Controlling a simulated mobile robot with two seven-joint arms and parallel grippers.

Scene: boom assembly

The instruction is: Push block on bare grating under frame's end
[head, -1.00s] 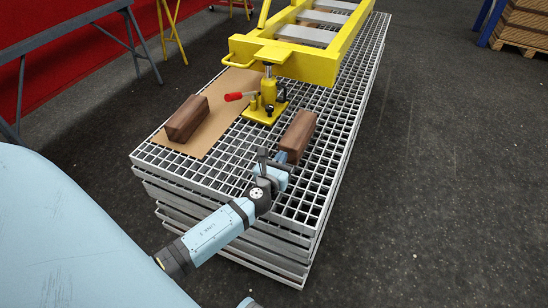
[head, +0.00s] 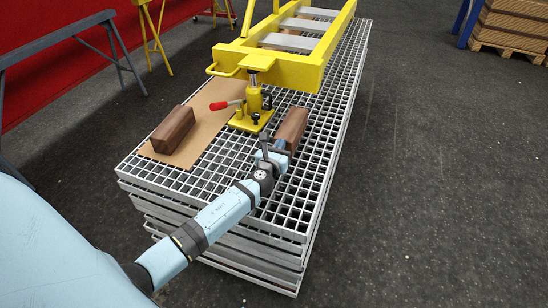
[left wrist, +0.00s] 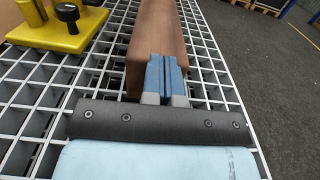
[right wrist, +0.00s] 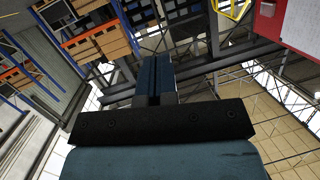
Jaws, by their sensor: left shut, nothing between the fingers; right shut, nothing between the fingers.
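A brown wooden block (head: 291,127) lies lengthwise on the bare grating (head: 300,190), right of the yellow jack. Its far end is close to the yellow frame's end (head: 290,70), which rests over the jack (head: 252,110). My left gripper (head: 279,148) is shut and empty, at the block's near end. In the left wrist view the shut blue fingers (left wrist: 165,78) are against or very near the block's near face (left wrist: 152,40); I cannot tell whether they touch. My right gripper (right wrist: 153,75) is shut and empty, pointing up at the ceiling in its own view.
A second brown block (head: 173,130) lies on a cardboard sheet (head: 208,125) to the left. A grey trestle (head: 70,35) stands at the far left.

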